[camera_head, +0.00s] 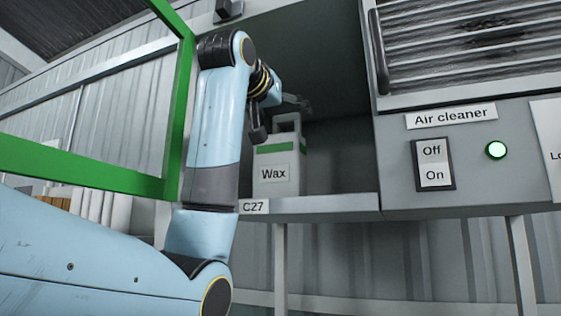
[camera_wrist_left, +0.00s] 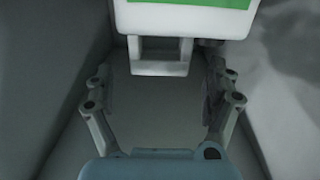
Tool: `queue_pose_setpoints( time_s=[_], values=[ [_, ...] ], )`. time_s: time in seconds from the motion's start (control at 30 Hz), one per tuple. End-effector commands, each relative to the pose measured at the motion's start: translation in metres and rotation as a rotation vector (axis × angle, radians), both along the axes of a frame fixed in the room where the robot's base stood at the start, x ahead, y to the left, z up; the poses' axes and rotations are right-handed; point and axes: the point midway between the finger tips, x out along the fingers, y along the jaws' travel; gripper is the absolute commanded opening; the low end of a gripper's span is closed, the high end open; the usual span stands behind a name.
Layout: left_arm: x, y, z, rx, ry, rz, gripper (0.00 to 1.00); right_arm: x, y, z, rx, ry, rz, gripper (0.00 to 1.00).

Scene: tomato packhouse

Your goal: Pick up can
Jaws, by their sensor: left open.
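The can is a pale container with a green band, a top handle and a "Wax" label (camera_head: 273,174). It stands upright in the grey shelf compartment marked C27 (camera_head: 337,203). In the left wrist view the can (camera_wrist_left: 185,17) shows at the top edge, with its handle (camera_wrist_left: 158,68) pointing toward my gripper. My left gripper (camera_head: 279,118) is at the can's top in the head view. In the left wrist view its open fingers (camera_wrist_left: 160,78) lie on either side of the handle, with gaps visible. My right gripper is in neither view.
A green frame (camera_head: 178,110) stands left of my left arm. Right of the compartment is a grey air cleaner panel (camera_head: 470,180) with an Off/On switch (camera_head: 433,164) and a lit green lamp (camera_head: 497,150). The compartment right of the can is empty.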

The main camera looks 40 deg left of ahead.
Motion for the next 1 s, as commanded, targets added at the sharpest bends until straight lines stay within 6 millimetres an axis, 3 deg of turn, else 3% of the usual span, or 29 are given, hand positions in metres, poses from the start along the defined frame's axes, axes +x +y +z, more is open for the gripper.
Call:
queue_pose_setpoints(
  time_s=[0.03, 0.2, 0.47, 1.0],
  values=[
    [0.009, 0.001, 0.004, 0.0, 0.005, 0.0, 0.88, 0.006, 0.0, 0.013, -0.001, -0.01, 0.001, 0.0],
    [0.027, 0.006, 0.002, 0.001, 0.001, 0.0, 0.88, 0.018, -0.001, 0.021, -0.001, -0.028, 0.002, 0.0],
    [0.03, 0.006, 0.0, 0.001, -0.001, 0.0, 0.86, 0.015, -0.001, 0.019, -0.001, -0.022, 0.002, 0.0],
    [0.029, 0.006, 0.001, 0.001, -0.001, 0.0, 0.16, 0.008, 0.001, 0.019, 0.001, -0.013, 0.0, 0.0]
  ],
)
